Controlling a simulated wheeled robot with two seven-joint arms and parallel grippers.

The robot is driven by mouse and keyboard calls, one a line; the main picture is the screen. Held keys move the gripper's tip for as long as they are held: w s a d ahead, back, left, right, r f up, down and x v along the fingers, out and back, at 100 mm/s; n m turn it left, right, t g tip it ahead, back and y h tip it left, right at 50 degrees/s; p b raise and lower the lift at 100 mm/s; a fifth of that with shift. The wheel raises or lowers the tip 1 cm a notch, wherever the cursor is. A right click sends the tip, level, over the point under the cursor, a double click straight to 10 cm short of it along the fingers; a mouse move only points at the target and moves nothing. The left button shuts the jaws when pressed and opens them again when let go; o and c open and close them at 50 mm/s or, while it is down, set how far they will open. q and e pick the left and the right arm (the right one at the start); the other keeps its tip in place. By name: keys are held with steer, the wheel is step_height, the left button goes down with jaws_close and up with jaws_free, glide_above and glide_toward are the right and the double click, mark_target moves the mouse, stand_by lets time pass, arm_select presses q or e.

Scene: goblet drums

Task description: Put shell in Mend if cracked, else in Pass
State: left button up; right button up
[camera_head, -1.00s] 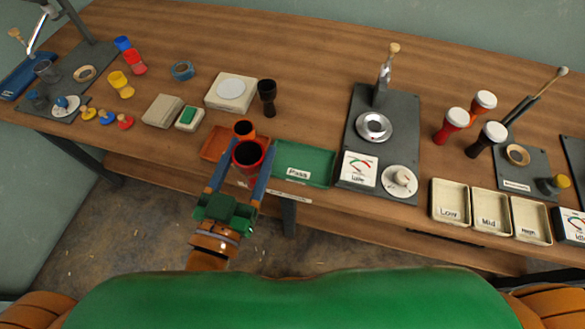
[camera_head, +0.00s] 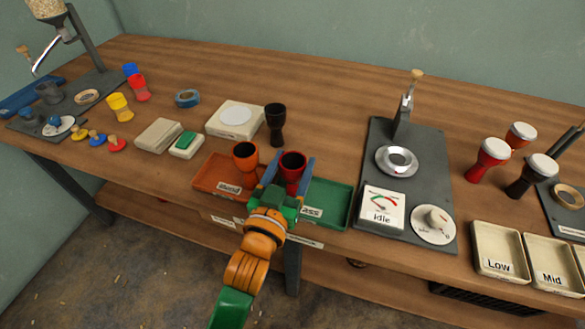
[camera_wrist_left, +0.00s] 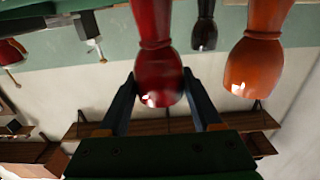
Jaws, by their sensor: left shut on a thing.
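My left gripper (camera_head: 285,185) is shut on a red goblet shell (camera_head: 291,168), held upright with its dark open mouth up. The shell is over the left part of the green Pass tray (camera_head: 333,199); I cannot tell whether its foot touches the tray. An orange shell (camera_head: 245,157) stands in the orange Mend tray (camera_head: 208,176), just left of the gripper. The left wrist view shows the red shell (camera_wrist_left: 158,65) between the fingers and the orange shell (camera_wrist_left: 256,62) to the right, apart from it. No crack can be made out on the red shell. My right gripper is out of view.
A black shell (camera_head: 275,124) stands behind the trays, beside a cream box with a round pad (camera_head: 236,116). A grey station with an idle dial (camera_head: 383,208) is right of the Pass tray. Several white-topped drums (camera_head: 488,160) and the Low tray (camera_head: 498,251) are farther right.

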arm_select(q)
steer(key=o, duration=1.5)
steer(key=shift+f, duration=0.1)
steer(key=shift+r, duration=0.2)
steer(key=b+v, duration=0.1)
steer(key=v, duration=1.1)
